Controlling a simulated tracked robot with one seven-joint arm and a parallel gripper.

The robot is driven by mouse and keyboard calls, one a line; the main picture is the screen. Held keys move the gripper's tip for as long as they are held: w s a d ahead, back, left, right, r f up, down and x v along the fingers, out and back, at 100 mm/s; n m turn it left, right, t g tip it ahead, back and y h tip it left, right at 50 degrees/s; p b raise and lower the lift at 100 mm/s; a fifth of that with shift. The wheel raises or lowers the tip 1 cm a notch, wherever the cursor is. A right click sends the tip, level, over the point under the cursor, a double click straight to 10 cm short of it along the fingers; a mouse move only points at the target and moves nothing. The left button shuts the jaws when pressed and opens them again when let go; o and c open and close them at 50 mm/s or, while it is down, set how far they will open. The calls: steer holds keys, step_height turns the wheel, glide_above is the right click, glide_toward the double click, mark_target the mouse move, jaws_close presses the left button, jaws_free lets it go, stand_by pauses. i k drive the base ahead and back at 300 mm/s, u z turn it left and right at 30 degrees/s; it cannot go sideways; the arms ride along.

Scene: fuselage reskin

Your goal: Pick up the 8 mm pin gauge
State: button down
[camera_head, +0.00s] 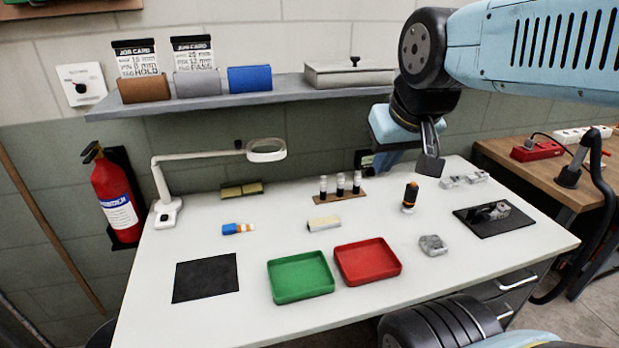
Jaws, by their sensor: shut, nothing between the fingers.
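Three small upright cylinders, pale above and dark below, stand in a row on a brown wooden stand (346,197) at the back middle of the white table. They are the left cylinder (323,187), the middle cylinder (340,185) and the right cylinder (357,183). They look like pin gauges, but I cannot read any size, so I cannot tell which is 8 mm. My gripper (431,165) is shut and empty, raised over the back right of the table, to the right of the stand and apart from it.
A green tray (300,297) and a red tray (367,281) lie in front. An orange-topped black tool (410,196) stands right of the stand. A grey metal part (433,245), a black mat (188,294) and a lamp (168,205) are also there. A shelf (240,99) hangs behind.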

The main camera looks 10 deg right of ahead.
mark_target(323, 183)
steer(key=z, duration=1.45)
steer(key=i, duration=0.1)
steer(key=u, duration=2.65)
steer(key=k, duration=1.65)
steer(key=z, duration=0.65)
steer(key=i, duration=1)
